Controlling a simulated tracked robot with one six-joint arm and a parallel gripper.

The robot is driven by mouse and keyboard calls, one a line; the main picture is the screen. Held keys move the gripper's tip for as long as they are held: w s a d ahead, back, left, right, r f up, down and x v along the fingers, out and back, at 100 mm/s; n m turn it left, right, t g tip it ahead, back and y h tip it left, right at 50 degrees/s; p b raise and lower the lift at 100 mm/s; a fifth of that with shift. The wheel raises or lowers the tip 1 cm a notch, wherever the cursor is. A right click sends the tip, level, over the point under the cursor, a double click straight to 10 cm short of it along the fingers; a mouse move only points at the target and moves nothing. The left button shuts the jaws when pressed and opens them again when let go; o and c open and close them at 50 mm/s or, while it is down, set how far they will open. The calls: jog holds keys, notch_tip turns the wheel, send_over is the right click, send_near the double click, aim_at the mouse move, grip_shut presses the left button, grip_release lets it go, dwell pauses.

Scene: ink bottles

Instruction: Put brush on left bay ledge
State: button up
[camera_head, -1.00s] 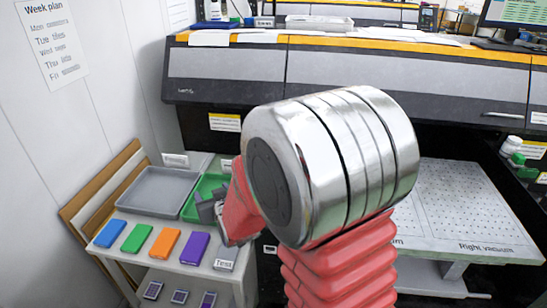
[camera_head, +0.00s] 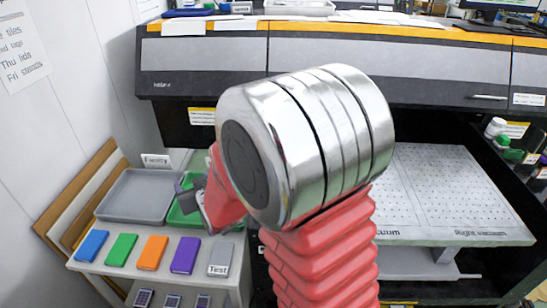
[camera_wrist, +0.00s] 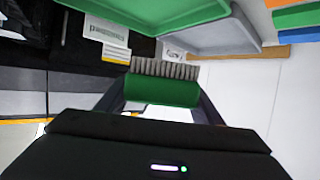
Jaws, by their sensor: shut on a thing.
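The brush (camera_wrist: 162,90), with a green body and a row of grey bristles, is held between the fingers of my gripper (camera_wrist: 162,98) in the wrist view. In the head view my gripper (camera_head: 197,197) is mostly hidden behind my arm, over the green tray beside the grey tray. The brush cannot be made out there. I cannot pick out the left bay ledge; my arm covers much of the machine's left opening.
A wide dark printer (camera_head: 400,55) spans the back. A perforated vacuum bed (camera_head: 450,190) lies at right, with bottles (camera_head: 497,128) beside it. A grey tray (camera_head: 135,195), a green tray (camera_head: 178,217) and several coloured blocks (camera_head: 152,253) sit on a white cart at left.

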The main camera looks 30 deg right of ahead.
jog(key=shift+a, duration=0.5)
jog(key=shift+w, duration=0.1)
jog(key=w+d+r+n+y, duration=0.1)
jog(key=w+d+r, duration=0.2)
jog(key=w+d, duration=0.35)
jog(key=w+d+r+y, duration=0.1)
jog(key=w+d+r, duration=0.2)
jog(key=w+d, duration=0.35)
jog(key=d, duration=2.2)
jog(key=shift+w+f+n, duration=0.3)
jog(key=shift+f+n, duration=0.05)
jog(key=shift+n, duration=0.05)
